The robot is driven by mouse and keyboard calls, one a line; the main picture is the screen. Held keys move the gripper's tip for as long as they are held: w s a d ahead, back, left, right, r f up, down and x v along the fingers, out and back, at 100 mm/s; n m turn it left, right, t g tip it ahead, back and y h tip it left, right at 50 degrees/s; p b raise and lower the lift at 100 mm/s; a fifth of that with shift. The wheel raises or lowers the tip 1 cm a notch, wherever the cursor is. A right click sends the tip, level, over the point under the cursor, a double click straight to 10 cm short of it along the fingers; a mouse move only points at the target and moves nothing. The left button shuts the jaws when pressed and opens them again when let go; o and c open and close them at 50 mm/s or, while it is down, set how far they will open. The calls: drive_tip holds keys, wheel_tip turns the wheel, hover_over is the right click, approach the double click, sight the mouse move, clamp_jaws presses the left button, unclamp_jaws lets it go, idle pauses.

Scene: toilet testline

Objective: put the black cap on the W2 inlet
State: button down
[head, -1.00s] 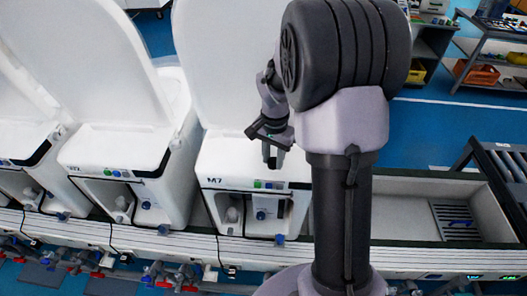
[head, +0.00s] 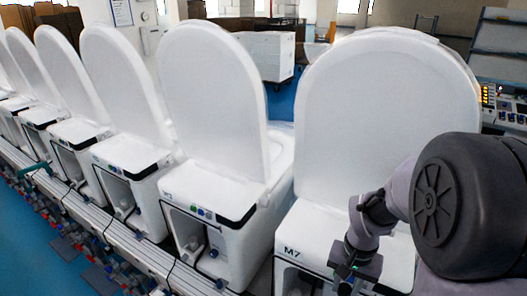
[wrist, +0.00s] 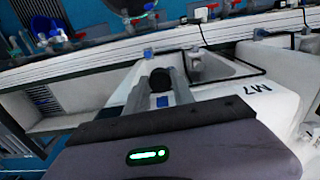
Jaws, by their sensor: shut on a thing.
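The black cap (wrist: 159,77) shows as a dark round piece between the fingertips in the wrist view. My gripper (wrist: 160,84) is shut on it. In the head view my gripper (head: 345,283) is over the rear top of the toilet marked M7 (head: 315,238), at the lower edge of the picture; the cap cannot be made out there. A small blue part (wrist: 162,101) shows between the fingers in the wrist view.
Several white toilets with raised lids stand in a row to the left, the nearest neighbour (head: 212,110) close to M7. A rail (wrist: 120,48) with hoses and coloured fittings crosses the wrist view. A white cart (head: 268,55) stands behind on the blue floor.

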drive_tip(key=w+a+f+n+b, duration=0.3)
drive_tip(key=a+f+n+b, duration=0.2)
drive_tip(key=a+f, duration=0.3)
drive_tip(key=shift+w+a+f+n, duration=0.3)
drive_tip(key=shift+w+a+n, duration=0.05)
drive_tip(key=shift+a+n, duration=0.4)
